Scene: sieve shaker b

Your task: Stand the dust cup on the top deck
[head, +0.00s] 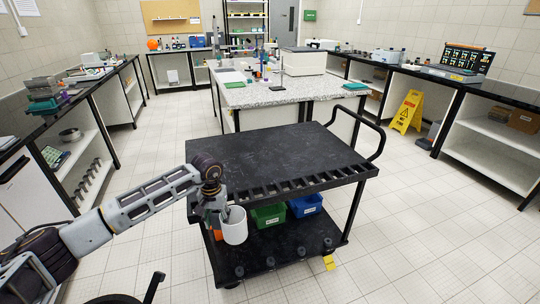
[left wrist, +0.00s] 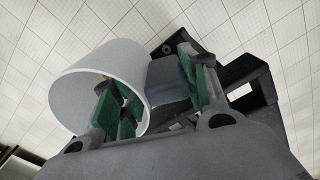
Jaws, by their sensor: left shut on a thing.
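The dust cup (head: 235,230) is a plain white cup, roughly upright with its mouth up. My left gripper (head: 224,212) is shut on its wall, and it hangs at the near left corner of the black cart. In the left wrist view the cup (left wrist: 75,90) has one green-padded finger inside its mouth; the other finger of the left gripper (left wrist: 155,100) is outside. The cart's top deck (head: 270,155) is flat and black with a slotted near edge. In the head view the cup appears just below that edge. My right gripper is not in view.
The top deck is bare and has a push handle (head: 368,135) at its right. A green bin (head: 268,216) and a blue bin (head: 305,205) sit on the lower deck, with an orange item (head: 211,219) partly hidden behind my gripper. A speckled bench (head: 290,93) stands behind the cart.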

